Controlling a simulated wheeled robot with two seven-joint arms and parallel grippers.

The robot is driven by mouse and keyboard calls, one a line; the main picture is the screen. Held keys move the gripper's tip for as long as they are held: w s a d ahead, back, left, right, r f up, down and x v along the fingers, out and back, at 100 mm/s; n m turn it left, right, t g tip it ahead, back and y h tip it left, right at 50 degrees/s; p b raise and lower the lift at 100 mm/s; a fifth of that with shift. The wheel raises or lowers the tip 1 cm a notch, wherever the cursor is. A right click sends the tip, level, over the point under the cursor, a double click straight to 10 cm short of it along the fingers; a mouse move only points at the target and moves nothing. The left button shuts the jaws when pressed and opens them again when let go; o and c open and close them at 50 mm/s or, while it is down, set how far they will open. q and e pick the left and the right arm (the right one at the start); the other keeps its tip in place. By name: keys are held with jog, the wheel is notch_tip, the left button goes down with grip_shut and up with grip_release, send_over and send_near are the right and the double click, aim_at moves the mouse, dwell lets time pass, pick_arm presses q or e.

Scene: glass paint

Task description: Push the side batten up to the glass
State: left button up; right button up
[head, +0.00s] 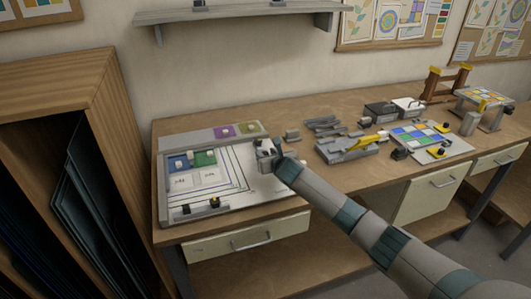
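A pale layout board (262,196) lies on the left part of the bench. On it are a blue glass piece (179,163) and a green glass piece (206,158), with pale marked squares in front of them. A dark bar with small knobs (196,208) lies along the board's front edge. I cannot tell for sure which strip is the side batten. My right gripper (264,152) is low over the board's right side, right of the glass and apart from it. Its fingers are too small to read, and it hides what is under it. My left gripper is not in view.
Purple (223,132) and olive (249,128) pieces sit on a strip behind the board. A wooden rack (62,72) stands left.

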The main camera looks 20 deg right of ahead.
jog(key=shift+w+f, duration=0.25)
jog(key=shift+w, duration=0.4)
grip_shut()
jog(key=a, duration=0.5)
jog(key=a+p, duration=0.1)
jog(key=a, duration=1)
jog(key=shift+s+a+p, duration=0.25)
jog(key=shift+s+p, duration=0.1)
grip_release()
jog(key=shift+s, duration=0.1)
